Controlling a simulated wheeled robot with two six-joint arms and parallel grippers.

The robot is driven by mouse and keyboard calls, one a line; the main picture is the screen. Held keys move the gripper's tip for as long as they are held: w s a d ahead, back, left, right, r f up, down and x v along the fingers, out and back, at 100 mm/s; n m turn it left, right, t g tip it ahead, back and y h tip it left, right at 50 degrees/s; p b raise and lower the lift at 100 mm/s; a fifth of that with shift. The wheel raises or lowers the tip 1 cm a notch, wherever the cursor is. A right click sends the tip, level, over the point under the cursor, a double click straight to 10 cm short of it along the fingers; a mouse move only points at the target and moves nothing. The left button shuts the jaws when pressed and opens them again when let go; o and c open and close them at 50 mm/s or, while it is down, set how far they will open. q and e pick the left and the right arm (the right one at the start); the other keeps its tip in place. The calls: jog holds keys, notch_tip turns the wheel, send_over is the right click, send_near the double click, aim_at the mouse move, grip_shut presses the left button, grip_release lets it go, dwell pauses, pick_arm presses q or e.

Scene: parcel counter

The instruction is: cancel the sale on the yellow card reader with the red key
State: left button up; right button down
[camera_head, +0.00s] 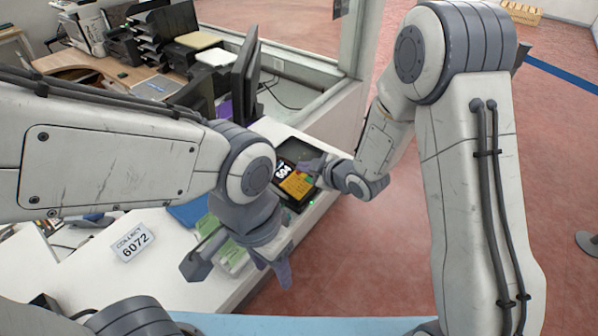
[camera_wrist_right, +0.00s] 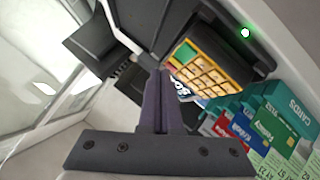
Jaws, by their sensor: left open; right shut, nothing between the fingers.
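The yellow card reader (camera_head: 292,187) lies in a dark tray on the counter, its display reading 604. In the right wrist view its yellow keypad (camera_wrist_right: 208,70) with rows of pale keys shows beyond my fingers; I cannot make out the red key. My right gripper (camera_head: 314,166) is shut and empty over the reader's far right part, hiding some keys. In the right wrist view its closed fingers (camera_wrist_right: 159,78) point toward the reader; I cannot tell whether they touch it. My left gripper (camera_head: 240,272) is open and empty, nearer than the reader, above the counter's front part.
A rack of coloured cards (camera_wrist_right: 270,125) stands close to the reader in the wrist view. A white sign (camera_head: 132,242) reading COLLECT 6072 stands on the counter (camera_head: 85,280). A dark monitor (camera_head: 245,72) stands behind the reader. Open red floor (camera_head: 375,255) lies to the right.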

aim_at(308, 180)
jog(key=shift+f, duration=0.2)
jog(key=shift+r, duration=0.15)
jog(key=shift+d+r, duration=0.1)
jog(key=shift+r, duration=0.4)
dwell(0.3)
jog(key=shift+s+d+r+p, duration=0.15)
jog(key=shift+r+p, duration=0.55)
jog(key=shift+r, duration=0.15)
jog(key=shift+s+d+r+p, duration=0.1)
jog(key=shift+d+r+p, duration=0.05)
jog(key=shift+r+p, duration=0.6)
jog(key=shift+s+d+r+p, duration=0.15)
jog(key=shift+r+p, duration=0.45)
jog(key=shift+r, duration=0.35)
jog(key=shift+f, duration=0.1)
